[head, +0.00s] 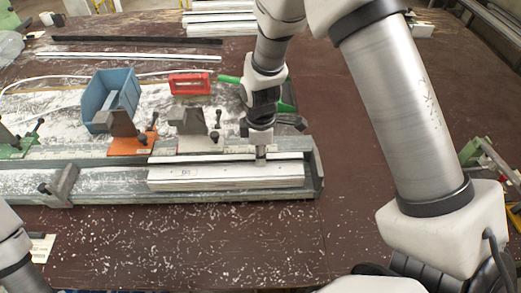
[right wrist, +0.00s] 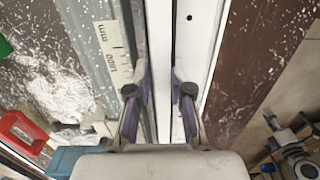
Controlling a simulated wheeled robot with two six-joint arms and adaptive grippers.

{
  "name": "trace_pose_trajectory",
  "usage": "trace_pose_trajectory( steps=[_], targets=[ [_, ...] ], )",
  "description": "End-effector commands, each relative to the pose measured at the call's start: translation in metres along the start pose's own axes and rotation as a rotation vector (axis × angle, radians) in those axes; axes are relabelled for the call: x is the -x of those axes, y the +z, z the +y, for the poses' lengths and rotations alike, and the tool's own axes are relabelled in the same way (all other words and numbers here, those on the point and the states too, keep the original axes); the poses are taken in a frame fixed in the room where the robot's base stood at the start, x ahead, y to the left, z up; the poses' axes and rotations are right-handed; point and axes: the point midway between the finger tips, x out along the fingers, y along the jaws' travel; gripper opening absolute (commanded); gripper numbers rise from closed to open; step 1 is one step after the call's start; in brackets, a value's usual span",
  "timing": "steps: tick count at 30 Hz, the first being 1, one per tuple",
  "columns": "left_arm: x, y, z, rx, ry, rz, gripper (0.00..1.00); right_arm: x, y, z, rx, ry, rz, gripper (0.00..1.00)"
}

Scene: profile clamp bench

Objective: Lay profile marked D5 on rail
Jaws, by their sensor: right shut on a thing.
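The pale profile (head: 225,180) lies lengthwise along the right part of the grey rail (head: 105,188), near its right end plate. A small dark mark, too small to read surely, shows near its left end. In the right wrist view the profile (right wrist: 206,60) runs top to bottom with a round hole. My right gripper (head: 261,158) points down over its right half, shut on its raised edge; its fingers (right wrist: 158,100) show on either side of a narrow upright strip. I cannot tell whether the profile fully rests on the rail. My left gripper is not in view.
An orange-based clamp (head: 130,145) and a grey clamp (head: 199,130) stand behind the rail. A block with a knob (head: 62,185) sits on the rail's left part. A blue bin (head: 108,98) and red object (head: 190,83) are farther back.

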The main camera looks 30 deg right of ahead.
Motion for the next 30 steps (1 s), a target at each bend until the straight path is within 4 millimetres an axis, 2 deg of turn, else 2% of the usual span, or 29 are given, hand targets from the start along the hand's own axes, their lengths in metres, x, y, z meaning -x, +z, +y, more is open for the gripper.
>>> trace_pose_trajectory(
  steps=[3,25,26,27,28,30],
  targets=[
    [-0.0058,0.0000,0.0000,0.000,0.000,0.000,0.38,-0.0084,-0.0002,0.0006,0.000,0.001,0.001,0.00],
    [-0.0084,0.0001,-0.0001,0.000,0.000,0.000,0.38,-0.0154,-0.0002,0.0008,-0.001,0.001,0.001,0.00],
    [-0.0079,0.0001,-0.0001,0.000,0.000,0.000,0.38,-0.0147,-0.0003,0.0008,-0.001,0.002,0.001,0.31],
    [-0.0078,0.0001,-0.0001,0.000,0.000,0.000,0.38,-0.0145,-0.0002,0.0008,-0.001,0.002,0.001,0.45],
    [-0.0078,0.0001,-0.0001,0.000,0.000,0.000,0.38,-0.0145,-0.0002,0.0008,-0.001,0.002,0.001,0.50],
    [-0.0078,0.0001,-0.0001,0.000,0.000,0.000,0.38,-0.0146,-0.0002,0.0007,-0.001,0.001,0.001,0.50]
  ],
)
